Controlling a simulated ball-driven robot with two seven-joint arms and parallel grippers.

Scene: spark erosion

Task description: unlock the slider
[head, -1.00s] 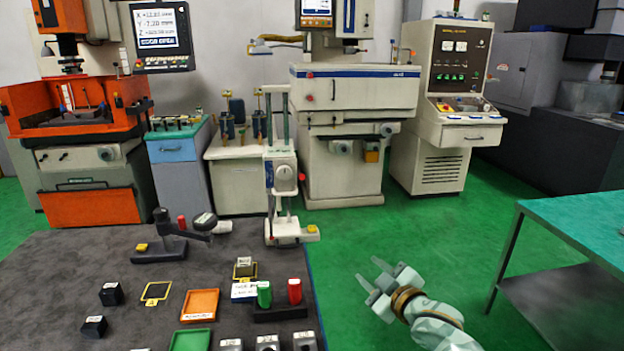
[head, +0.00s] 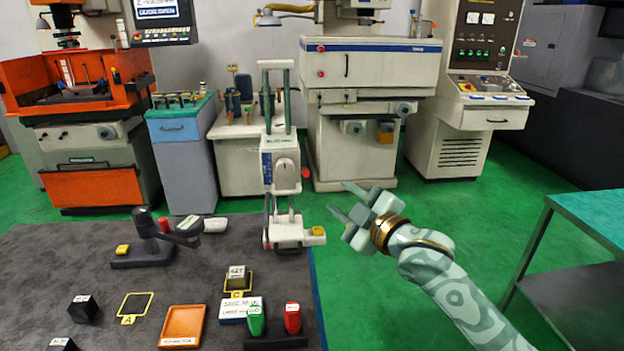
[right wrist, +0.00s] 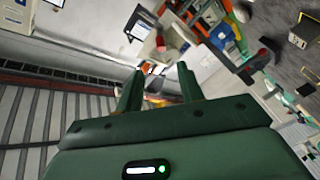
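A tall white height gauge (head: 285,233) stands upright at the right back of the dark grey table. In the right wrist view the two fingers (right wrist: 160,88) are also spread. My left gripper is not in view.
A green-topped bench (head: 590,215) stands at right. Open green floor lies between.

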